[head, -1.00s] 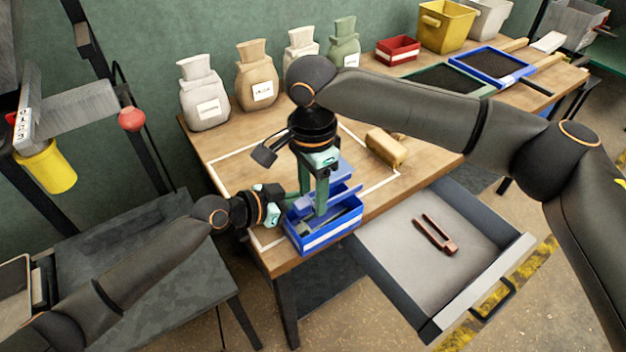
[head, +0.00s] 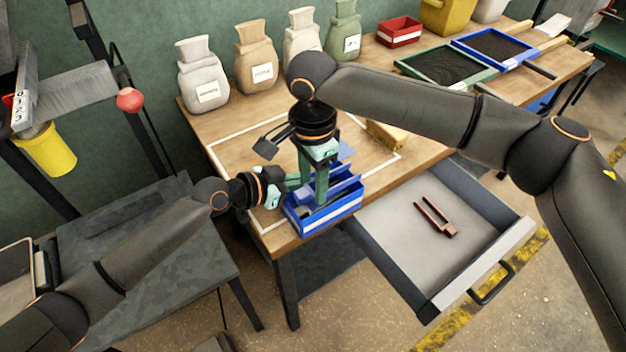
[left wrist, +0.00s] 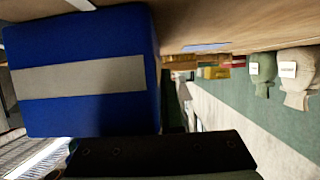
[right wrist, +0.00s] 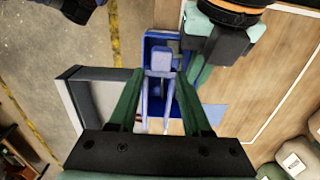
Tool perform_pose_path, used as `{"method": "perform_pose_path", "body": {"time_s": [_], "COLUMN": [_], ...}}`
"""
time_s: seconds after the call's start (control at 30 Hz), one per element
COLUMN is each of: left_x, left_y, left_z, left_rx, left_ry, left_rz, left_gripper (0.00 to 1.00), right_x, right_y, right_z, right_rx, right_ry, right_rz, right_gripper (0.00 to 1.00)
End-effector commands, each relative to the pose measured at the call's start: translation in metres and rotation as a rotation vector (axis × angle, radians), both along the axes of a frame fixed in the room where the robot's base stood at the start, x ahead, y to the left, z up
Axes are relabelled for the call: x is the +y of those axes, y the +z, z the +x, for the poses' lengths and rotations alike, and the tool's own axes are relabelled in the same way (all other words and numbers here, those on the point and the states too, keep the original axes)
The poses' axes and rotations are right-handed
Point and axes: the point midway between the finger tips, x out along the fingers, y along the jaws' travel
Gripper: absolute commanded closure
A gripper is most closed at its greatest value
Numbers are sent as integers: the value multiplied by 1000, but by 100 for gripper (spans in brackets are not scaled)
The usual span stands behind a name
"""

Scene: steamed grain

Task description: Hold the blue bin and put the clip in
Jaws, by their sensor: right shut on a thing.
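The blue bin (head: 333,214) with a white stripe stands on the near edge of the wooden table. Its striped face fills much of the left wrist view (left wrist: 85,110). My left gripper (head: 292,182) is at the bin's left side; its grip is hidden. My right gripper (head: 315,190) points down over the bin. In the right wrist view its green fingers are shut on a blue piece with two prongs (right wrist: 160,60), seemingly the clip. Its lower end and contact with the bin are unclear. A brown forked piece (head: 434,216) lies in the open drawer.
The open drawer (head: 400,240) juts out right of the bin. A tan block (head: 385,135) lies behind it on the table (head: 230,150). Several sacks (head: 257,68) line the back. Trays (head: 447,65) and a red box (head: 399,32) stand at far right.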

Motion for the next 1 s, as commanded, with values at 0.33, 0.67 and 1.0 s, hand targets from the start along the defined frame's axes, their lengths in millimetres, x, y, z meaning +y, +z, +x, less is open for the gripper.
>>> {"method": "perform_pose_path", "body": {"time_s": [0.33, 0.67, 1.0], "left_x": [0, 0, 0], "left_y": [-1, -1, -1], "left_z": [0, 0, 0], "left_rx": [1, 1, 1], "left_ry": [0, 0, 0], "left_rz": [2, 2, 2], "left_gripper": [100, 100, 100], "right_x": [0, 0, 0], "right_y": [-10, -23, -27], "right_z": [0, 0, 0], "right_rx": [1, 1, 1], "right_ry": [0, 0, 0], "right_rz": [-1, 0, -1], "right_gripper": [100, 100, 100]}}
